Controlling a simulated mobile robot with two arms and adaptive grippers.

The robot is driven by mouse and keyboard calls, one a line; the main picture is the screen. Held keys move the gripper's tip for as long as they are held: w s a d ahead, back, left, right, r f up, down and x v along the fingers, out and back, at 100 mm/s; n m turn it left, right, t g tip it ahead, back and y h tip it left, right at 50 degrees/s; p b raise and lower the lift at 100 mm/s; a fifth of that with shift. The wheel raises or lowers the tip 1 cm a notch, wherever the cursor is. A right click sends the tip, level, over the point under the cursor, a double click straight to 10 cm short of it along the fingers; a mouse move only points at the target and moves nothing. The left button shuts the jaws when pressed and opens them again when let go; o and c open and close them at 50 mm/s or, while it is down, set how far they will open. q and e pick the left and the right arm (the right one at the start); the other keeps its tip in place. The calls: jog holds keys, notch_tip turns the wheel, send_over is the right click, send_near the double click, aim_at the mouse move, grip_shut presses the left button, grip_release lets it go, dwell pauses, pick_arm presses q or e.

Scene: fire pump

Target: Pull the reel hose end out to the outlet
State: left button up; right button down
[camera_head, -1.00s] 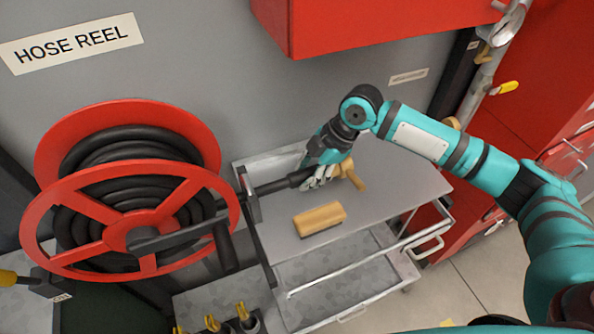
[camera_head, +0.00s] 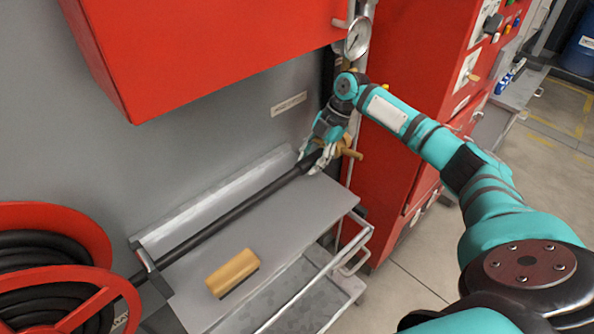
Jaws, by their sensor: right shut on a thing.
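The black hose (camera_head: 235,213) runs from the red hose reel (camera_head: 112,285) at the lower left, past a dark guide post, up over the grey cart. Its end has a brass-coloured fitting (camera_head: 350,152). My right gripper (camera_head: 322,160) is shut on the hose just behind that fitting, near the far right corner of the cart top. A grey pipe with a pressure gauge (camera_head: 358,38) stands behind my right arm; I cannot make out an outlet with certainty there. My left gripper is not in view.
The grey cart (camera_head: 300,215) carries a yellow-brown block brush (camera_head: 232,273) on its top. A red box (camera_head: 200,50) hangs on the wall above. Red cabinets (camera_head: 415,60) stand to the right of the pipe. Open floor (camera_head: 400,275) lies at the lower right.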

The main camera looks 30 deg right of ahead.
jog(key=shift+w+d, duration=0.1)
jog(key=shift+d, duration=0.3)
jog(key=shift+r, duration=0.15)
jog(key=c, duration=1.3)
grip_release()
jog(key=o, duration=0.4)
jog(key=shift+d, duration=0.15)
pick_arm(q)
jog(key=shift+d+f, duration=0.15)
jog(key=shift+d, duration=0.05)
pick_arm(e)
jog(key=shift+a, duration=0.2)
